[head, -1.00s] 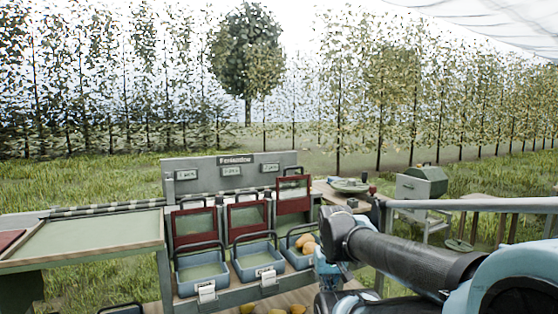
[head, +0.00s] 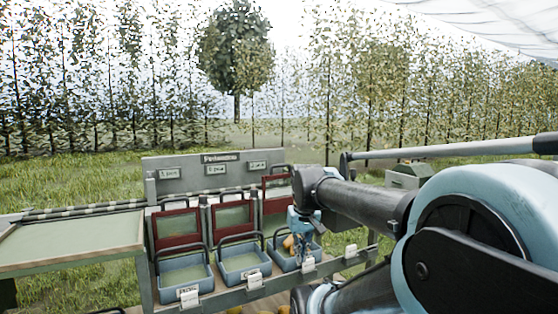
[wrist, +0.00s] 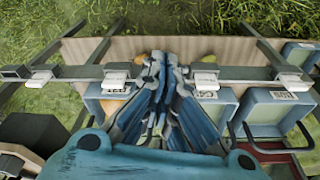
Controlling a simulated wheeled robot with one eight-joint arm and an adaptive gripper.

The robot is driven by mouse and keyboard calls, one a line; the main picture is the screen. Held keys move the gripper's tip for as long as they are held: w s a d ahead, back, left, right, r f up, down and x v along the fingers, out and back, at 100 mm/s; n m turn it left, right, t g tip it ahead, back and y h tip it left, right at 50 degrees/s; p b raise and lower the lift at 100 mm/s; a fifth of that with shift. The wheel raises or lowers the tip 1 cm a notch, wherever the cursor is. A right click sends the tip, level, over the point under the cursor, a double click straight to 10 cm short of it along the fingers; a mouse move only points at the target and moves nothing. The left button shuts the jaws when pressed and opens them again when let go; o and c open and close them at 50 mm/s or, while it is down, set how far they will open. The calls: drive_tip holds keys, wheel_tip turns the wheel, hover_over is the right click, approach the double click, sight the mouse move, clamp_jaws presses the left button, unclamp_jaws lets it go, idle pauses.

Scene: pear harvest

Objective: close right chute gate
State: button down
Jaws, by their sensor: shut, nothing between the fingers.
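The right chute gate (head: 277,192) is a red-framed panel at the right of the sorting stand. It sits higher than the middle gate (head: 233,216) and the left gate (head: 177,228), so it looks raised. My gripper (head: 302,256) hangs in front of and below the right gate, over the right blue bin (head: 284,264), and hides part of it. In the wrist view my gripper (wrist: 164,62) has its fingers together, with nothing between them. The right gate cannot be made out in the wrist view.
Orange-yellow pears (head: 289,244) lie in the right bin. The middle bin (head: 240,264) and left bin (head: 184,276) look empty, with dark hoop handles. A labelled back panel (head: 212,172) stands behind the gates. A green-topped table (head: 70,241) is at left.

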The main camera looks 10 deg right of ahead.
drive_tip(key=w+r+n, duration=0.2)
drive_tip(key=w+r, duration=1.7)
drive_tip(key=r, duration=0.4)
wheel_tip(320, 180, up, 13)
drive_tip(key=n, duration=0.1)
hover_over(280, 178)
drive_tip(key=s+d, duration=0.1)
drive_tip(key=shift+y, duration=0.4)
drive_tip(key=x, duration=1.3)
drive_tip(key=shift+d+f, duration=0.1)
drive_tip(key=shift+f, duration=0.35)
drive_tip(key=x, duration=0.3)
drive_tip(key=s+x, duration=0.1)
drive_tip(key=x, duration=0.5)
drive_tip(key=shift+s+d+f, duration=0.3)
drive_tip(key=shift+s+f, duration=0.05)
drive_tip(key=shift+s, duration=0.05)
drive_tip(key=shift+s+f, duration=0.1)
drive_tip(key=shift+f, duration=0.05)
